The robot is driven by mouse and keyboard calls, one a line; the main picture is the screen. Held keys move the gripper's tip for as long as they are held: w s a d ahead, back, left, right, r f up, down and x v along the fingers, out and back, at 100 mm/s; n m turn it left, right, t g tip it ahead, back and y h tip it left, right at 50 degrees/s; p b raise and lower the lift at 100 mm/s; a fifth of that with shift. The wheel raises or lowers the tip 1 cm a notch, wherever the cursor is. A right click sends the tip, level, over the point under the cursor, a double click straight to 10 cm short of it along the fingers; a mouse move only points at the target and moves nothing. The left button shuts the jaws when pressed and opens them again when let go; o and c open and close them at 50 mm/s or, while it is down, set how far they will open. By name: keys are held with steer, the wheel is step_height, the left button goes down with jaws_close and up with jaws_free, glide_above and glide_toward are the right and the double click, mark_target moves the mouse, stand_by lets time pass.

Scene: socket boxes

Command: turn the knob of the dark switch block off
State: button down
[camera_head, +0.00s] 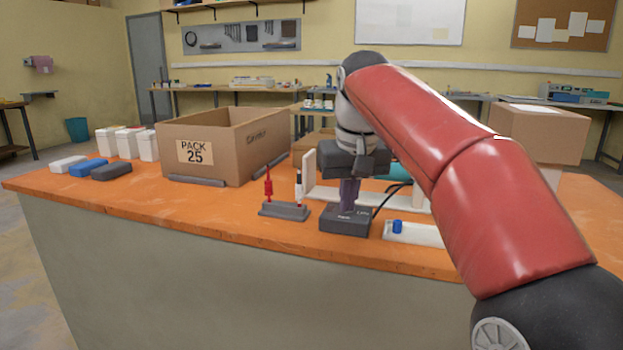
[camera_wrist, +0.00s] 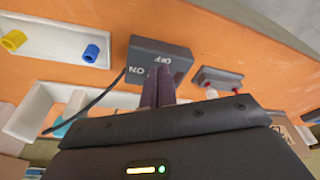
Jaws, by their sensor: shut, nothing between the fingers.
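The dark switch block (camera_head: 345,223) sits on the orange bench top near its front edge. In the wrist view the block (camera_wrist: 150,52) shows two light labels, ON and OFF, which look upside down. My gripper (camera_head: 348,203) points down over the top of the block, with its fingers together and nothing between them. In the wrist view the fingertips (camera_wrist: 159,72) are at the labelled face, beside the labels. The knob is hidden behind my fingers, so its angle does not show. I cannot tell whether the fingertips touch it.
A grey holder (camera_head: 285,212) with a red and a white-and-dark upright piece stands close left of the block. A white tray (camera_head: 428,236) with a blue peg (camera_head: 397,227) lies to the right. A black cable leaves the block. A large cardboard box (camera_head: 215,150) stands behind left.

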steer(key=shift+s+a+r, duration=0.1)
steer(key=shift+s, duration=0.25)
steer(key=shift+r, duration=2.9)
steer(key=shift+w+d+f, duration=0.1)
steer(key=shift+w+d, duration=0.05)
steer(key=shift+d, duration=0.4)
steer(key=shift+w+d+f, duration=0.1)
steer(key=shift+w+d, duration=0.05)
steer(key=shift+d, duration=0.4)
steer(key=shift+s+b+x, duration=0.2)
steer(key=shift+b+x, duration=0.2)
steer(key=shift+x, duration=0.5)
steer(key=shift+s+b+x, duration=0.25)
steer(key=shift+b+x, duration=0.2)
steer(key=shift+x, duration=0.5)
steer(key=shift+s+b+x, duration=0.2)
steer(key=shift+b+x, duration=0.2)
steer(key=shift+x, duration=0.5)
steer(key=shift+w+f+p, duration=0.15)
steer(key=shift+w+p, duration=0.05)
steer(key=shift+p, duration=0.1)
